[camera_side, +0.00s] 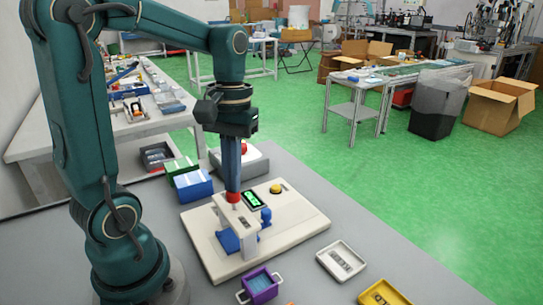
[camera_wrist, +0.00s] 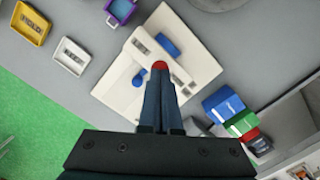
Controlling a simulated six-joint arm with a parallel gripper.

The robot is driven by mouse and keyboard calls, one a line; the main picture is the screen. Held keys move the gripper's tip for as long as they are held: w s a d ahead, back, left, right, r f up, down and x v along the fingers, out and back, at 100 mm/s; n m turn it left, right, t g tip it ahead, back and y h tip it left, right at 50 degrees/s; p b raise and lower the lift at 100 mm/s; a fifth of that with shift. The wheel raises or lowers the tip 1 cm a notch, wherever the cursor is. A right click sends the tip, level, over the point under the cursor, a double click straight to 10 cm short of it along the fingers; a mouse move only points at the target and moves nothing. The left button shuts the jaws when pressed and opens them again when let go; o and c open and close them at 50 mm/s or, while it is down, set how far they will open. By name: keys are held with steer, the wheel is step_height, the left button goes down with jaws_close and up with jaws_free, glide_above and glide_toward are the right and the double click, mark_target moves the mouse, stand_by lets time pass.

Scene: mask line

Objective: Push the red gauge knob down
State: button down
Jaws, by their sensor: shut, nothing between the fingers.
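The red gauge knob (camera_side: 233,197) sits on top of the white gauge stand (camera_side: 250,240) on a cream base board (camera_side: 300,222). My gripper (camera_side: 233,188) points straight down with its fingers shut, its tips right at the top of the knob. In the wrist view the red knob (camera_wrist: 160,66) shows just beyond the tips of my gripper (camera_wrist: 160,78), which partly cover it. The tips look to be touching the knob or very close; I cannot tell which. Nothing is held between the fingers.
The board carries a green display (camera_side: 251,199), a yellow button (camera_side: 276,189) and a blue knob (camera_side: 265,215). A purple bin (camera_side: 260,287), a white tray (camera_side: 341,261) and a yellow tray (camera_side: 384,295) lie in front. Blue (camera_side: 193,186) and green boxes stand behind left.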

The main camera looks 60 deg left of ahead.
steer(key=shift+f, duration=0.9)
steer(key=shift+w+a+r, duration=0.3)
steer(key=shift+w+a, duration=0.2)
steer(key=shift+w, duration=0.1)
steer(key=shift+w+a+r, duration=0.25)
steer(key=shift+w+a, duration=0.2)
steer(key=shift+w, duration=0.15)
steer(key=r, duration=0.5)
steer(key=shift+w+a, duration=0.15)
steer(key=shift+w, duration=0.05)
